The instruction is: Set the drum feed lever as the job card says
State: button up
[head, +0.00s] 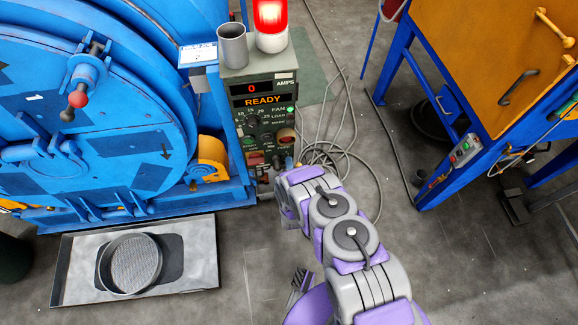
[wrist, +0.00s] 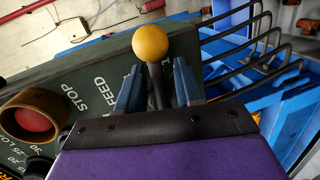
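The drum feed lever, a yellow ball knob (wrist: 150,43) on a dark stem, stands on the green control panel (wrist: 100,65) in the wrist view, near the word FEED. A "1" shows just beside the stem; other position marks are hidden. My gripper (wrist: 157,80) is open, one blue finger on each side of the stem, with gaps visible. In the head view my arm reaches the lower part of the control box (head: 262,125), and the gripper and lever are mostly hidden there. A small job card (head: 198,54) stands left of the grey cup; its mark looks like a 2.
The blue drum machine (head: 90,110) fills the left, with a tray (head: 75,280) on the floor before it. A grey cup (head: 232,45) and a lit red beacon (head: 270,20) top the box. A red STOP button (wrist: 33,121) is near the lever. Cables lie right.

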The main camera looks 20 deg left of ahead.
jog(key=shift+s, duration=0.1)
jog(key=p+v, duration=0.3)
jog(key=v, duration=1.4)
jog(key=shift+s+d+f, duration=0.1)
